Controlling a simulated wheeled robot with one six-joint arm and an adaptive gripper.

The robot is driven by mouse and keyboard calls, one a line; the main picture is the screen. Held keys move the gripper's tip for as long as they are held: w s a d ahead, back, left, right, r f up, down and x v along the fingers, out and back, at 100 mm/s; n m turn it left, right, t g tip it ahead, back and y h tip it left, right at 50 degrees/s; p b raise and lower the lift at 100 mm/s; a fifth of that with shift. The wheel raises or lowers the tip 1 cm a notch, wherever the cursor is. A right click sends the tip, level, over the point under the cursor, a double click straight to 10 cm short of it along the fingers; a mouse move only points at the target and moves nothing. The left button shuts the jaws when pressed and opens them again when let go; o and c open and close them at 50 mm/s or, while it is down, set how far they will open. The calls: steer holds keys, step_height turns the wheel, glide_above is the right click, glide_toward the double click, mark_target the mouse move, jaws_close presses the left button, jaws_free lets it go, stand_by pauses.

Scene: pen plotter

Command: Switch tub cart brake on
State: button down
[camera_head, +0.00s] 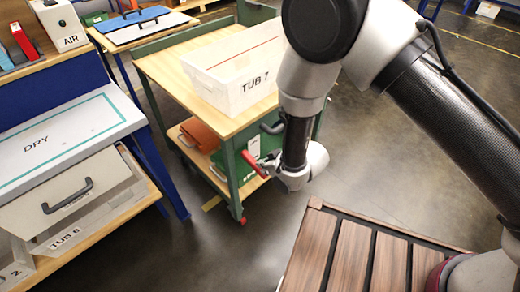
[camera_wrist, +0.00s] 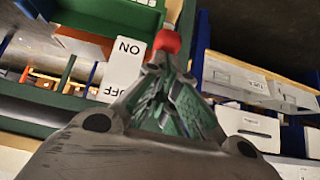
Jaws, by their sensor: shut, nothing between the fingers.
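The tub cart (camera_head: 160,68) has a green frame, a wooden top and a lower shelf. A white tub (camera_head: 238,80) marked TUB 7 stands on its top. A red brake lever (camera_head: 253,163) sticks out near the cart's near corner post. In the wrist view its red knob (camera_wrist: 167,41) is right at my fingertips; I cannot tell whether they touch. A white plate (camera_wrist: 123,65) with ON and OFF is beside the knob, the knob nearer the ON end. My gripper (camera_head: 269,165) is shut and empty; its fingers (camera_wrist: 164,68) hide part of the lever.
A blue-legged bench with a DRY mat (camera_head: 60,140) and a handled drawer (camera_head: 75,195) is at the left. Orange and green cases (camera_head: 203,135) sit on the cart's lower shelf. A dark slatted wooden surface (camera_head: 345,255) is at the bottom right. Floor between is clear.

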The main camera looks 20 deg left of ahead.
steer(key=shift+f, duration=1)
